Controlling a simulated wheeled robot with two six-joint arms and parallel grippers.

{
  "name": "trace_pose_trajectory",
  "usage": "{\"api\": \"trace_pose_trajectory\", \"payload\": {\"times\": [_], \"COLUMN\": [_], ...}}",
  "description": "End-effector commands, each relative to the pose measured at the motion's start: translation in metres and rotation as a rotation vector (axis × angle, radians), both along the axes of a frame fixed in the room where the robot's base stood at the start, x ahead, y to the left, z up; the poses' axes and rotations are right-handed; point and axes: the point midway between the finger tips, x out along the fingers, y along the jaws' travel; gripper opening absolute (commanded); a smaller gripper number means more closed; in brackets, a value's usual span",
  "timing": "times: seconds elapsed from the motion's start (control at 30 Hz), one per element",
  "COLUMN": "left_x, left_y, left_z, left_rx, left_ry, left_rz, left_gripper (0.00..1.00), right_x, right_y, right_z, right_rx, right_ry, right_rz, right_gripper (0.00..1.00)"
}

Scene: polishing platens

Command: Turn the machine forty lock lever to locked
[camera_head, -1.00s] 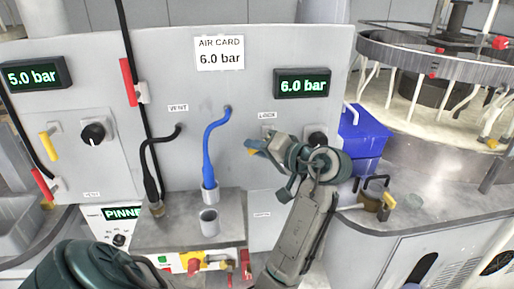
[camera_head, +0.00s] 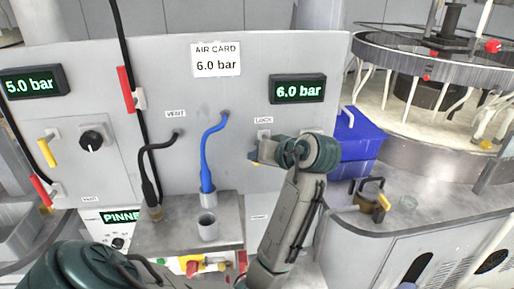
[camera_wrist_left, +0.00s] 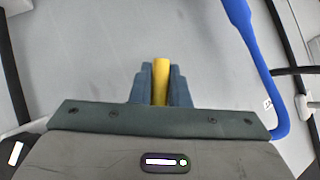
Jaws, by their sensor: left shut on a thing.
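The lock lever shows as a small yellow tip (camera_head: 255,163) below the LOCK label (camera_head: 264,120) on the grey panel (camera_head: 262,80). My left gripper (camera_head: 258,154) is at the lever, seen side-on, and its wrist hides most of the lever's mount. In the left wrist view the yellow lever (camera_wrist_left: 161,80) stands between the two dark fingers (camera_wrist_left: 161,88), which are shut on it. The lever's exact angle is hard to tell in the head view. My right gripper is not in view.
A blue hose (camera_head: 207,160) and a black hose (camera_head: 149,170) hang left of the gripper, close by. A grey cup (camera_head: 207,227) stands on the ledge below. A blue bin (camera_head: 358,140) is right of the panel. Another yellow lever (camera_head: 46,153) is at far left.

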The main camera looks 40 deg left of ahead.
Motion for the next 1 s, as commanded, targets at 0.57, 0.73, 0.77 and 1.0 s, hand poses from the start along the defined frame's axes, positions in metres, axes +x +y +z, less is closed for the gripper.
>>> {"api": "trace_pose_trajectory", "payload": {"times": [0.57,0.73,0.77,1.0], "left_x": [0.011,0.013,0.013,0.014], "left_y": [-0.009,-0.01,-0.01,-0.011], "left_z": [-0.002,-0.004,-0.004,-0.004], "left_rx": [-0.262,-0.297,-0.3,-0.316], "left_ry": [-0.327,-0.371,-0.375,-0.395], "left_rz": [-0.002,-0.002,-0.001,-0.001], "left_gripper": [0.0,0.0,0.0,0.0], "right_x": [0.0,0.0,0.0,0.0], "right_y": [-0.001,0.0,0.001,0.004], "right_z": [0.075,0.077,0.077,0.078], "right_rx": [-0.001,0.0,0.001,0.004], "right_ry": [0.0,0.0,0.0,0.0], "right_rz": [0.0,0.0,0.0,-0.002], "right_gripper": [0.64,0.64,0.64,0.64]}}
